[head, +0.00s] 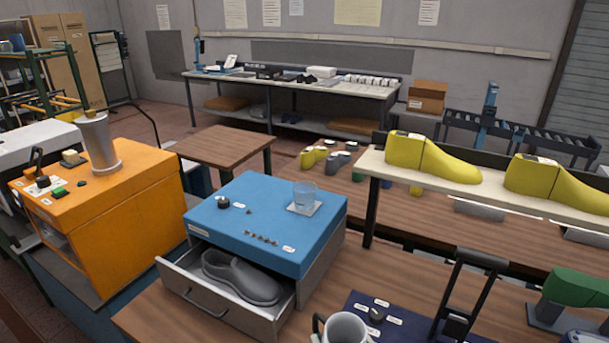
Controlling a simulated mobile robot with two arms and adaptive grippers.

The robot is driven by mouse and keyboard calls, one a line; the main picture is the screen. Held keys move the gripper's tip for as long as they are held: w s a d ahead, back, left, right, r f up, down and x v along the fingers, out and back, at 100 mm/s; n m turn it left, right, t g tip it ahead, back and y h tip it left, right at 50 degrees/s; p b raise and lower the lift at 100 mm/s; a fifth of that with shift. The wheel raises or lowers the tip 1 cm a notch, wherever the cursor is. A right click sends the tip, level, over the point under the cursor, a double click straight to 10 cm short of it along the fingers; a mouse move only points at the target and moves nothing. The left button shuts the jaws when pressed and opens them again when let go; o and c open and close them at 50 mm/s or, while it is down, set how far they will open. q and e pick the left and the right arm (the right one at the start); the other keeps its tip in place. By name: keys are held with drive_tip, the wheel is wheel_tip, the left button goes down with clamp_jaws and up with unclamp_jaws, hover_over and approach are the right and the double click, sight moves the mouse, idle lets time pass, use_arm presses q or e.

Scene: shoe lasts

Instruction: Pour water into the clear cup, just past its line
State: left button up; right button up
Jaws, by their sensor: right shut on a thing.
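The clear cup (305,196) stands upright on a white square coaster (292,210) on top of the blue cabinet. Its line and any water in it are too small to tell. A grey mug (347,329) is at the bottom edge of the head view, cut off by the frame, with its dark opening facing up. What it holds cannot be made out. My right gripper (318,328) shows only as a dark part at the mug's left side, mostly cut off. It is shut on the mug, well in front of the clear cup and apart from it. My left gripper is not in view.
The blue cabinet (258,190) has a knob and small parts on top; its open drawer (184,282) holds a grey shoe. A dark blue panel (415,328) and black upright handle (482,258) are at right. An orange cabinet (135,185) carries a tall silver vessel (98,143).

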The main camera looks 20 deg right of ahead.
drive_tip(key=shift+r, duration=0.25)
use_arm(q)
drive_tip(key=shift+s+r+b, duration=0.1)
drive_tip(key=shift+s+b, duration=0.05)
drive_tip(key=shift+b, duration=0.15)
